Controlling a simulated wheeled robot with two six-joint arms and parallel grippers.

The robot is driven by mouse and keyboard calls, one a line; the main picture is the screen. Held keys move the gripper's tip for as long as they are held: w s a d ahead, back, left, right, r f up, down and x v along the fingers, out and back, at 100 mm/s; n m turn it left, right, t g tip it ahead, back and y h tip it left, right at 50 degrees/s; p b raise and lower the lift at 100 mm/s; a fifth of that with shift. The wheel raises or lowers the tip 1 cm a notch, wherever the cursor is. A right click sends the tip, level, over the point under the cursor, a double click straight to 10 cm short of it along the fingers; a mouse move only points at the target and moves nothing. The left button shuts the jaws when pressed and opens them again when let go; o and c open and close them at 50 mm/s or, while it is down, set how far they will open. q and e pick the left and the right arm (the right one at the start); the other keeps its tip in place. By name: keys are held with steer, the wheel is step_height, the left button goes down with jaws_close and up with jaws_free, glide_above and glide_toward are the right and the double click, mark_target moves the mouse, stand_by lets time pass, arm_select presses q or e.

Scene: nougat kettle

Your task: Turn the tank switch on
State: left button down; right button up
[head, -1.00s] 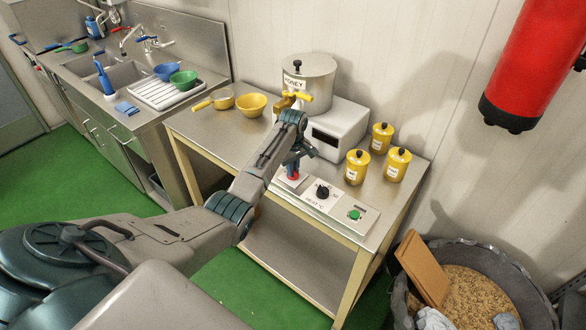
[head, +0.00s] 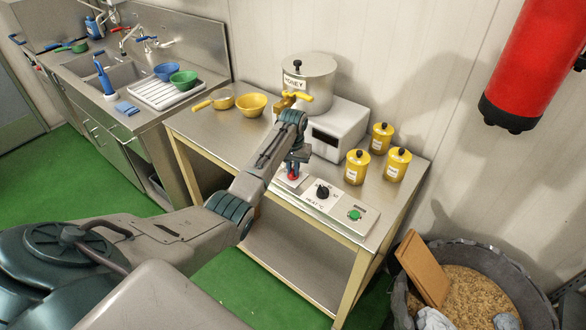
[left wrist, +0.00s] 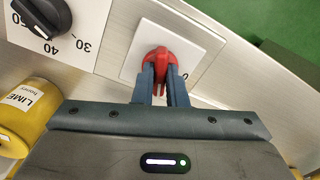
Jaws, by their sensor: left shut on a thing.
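The tank switch is a red knob (left wrist: 160,62) on a square white plate (left wrist: 205,45) on the table's front panel. In the left wrist view my left gripper (left wrist: 161,85) has its two fingers on either side of the red knob, shut on it. A "0" mark shows to the right of the knob; other marks are hidden by the fingers. In the head view the red knob (head: 293,175) shows just below my left gripper (head: 293,169). The tank, a steel pot labelled HONEY (head: 310,82), stands behind with a yellow-handled tap (head: 295,98). My right gripper is not in view.
A black heat dial (head: 323,192) and a green button (head: 354,214) sit right of the switch. Yellow jars (head: 357,166) stand on the table's right side. A yellow bowl (head: 252,105) and a sink (head: 125,75) are to the left.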

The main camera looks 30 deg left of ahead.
mark_target(293, 170)
arm_select(q)
steer(key=shift+m, duration=2.3)
steer(key=c, duration=1.5)
jaws_free()
steer(key=shift+o, duration=0.2)
step_height(293, 170, up, 11)
steer(key=b, duration=0.4)
steer(key=shift+f, duration=0.2)
